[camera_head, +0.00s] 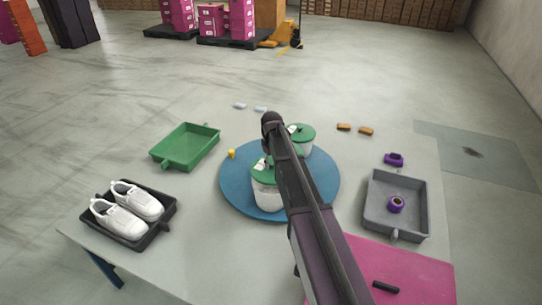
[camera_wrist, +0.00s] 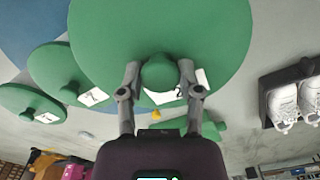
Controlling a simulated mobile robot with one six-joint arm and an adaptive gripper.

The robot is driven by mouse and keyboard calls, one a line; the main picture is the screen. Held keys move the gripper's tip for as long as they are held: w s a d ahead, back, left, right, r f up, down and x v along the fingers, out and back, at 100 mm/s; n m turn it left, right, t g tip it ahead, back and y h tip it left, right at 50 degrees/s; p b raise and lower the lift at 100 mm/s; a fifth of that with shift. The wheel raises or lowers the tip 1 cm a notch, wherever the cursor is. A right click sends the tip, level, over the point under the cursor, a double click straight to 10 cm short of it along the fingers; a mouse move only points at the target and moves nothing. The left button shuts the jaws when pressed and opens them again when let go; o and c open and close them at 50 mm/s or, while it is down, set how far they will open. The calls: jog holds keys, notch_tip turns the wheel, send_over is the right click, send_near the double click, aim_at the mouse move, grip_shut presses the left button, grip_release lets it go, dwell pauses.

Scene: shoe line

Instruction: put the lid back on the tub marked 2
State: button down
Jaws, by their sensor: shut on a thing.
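My gripper (camera_wrist: 160,80) is shut on the round knob of a large green lid (camera_wrist: 205,35). The white label beside the knob shows a 2. In the head view this lid (camera_head: 262,175) is over a whitish tub (camera_head: 268,200) at the front of the blue round stand (camera_head: 232,193). I cannot tell whether it rests on the rim or is slightly above it. My arm hides part of the stand. Another tub with a green lid (camera_head: 303,131) stands farther back. Two other labelled green lids, one nearer (camera_wrist: 55,65) and one farther (camera_wrist: 25,100), show in the wrist view.
A small yellow piece (camera_head: 231,154) is at the stand's left edge. A green tray (camera_head: 185,160) and a black tray (camera_head: 165,219) with white shoes (camera_head: 130,208) are left. A grey tray (camera_head: 378,222) with a purple roll (camera_head: 396,205) and a pink mat (camera_head: 425,275) are right.

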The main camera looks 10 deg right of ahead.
aim_at(271, 174)
jog(key=shift+w+a, duration=0.1)
jog(key=shift+w, duration=0.25)
jog(key=shift+f, duration=0.15)
jog(key=shift+f+b, duration=3.05)
jog(key=shift+b, duration=0.15)
jog(key=shift+s, duration=0.1)
jog(key=shift+f, duration=0.15)
dwell(0.6)
jog(key=shift+c, duration=1)
grip_release()
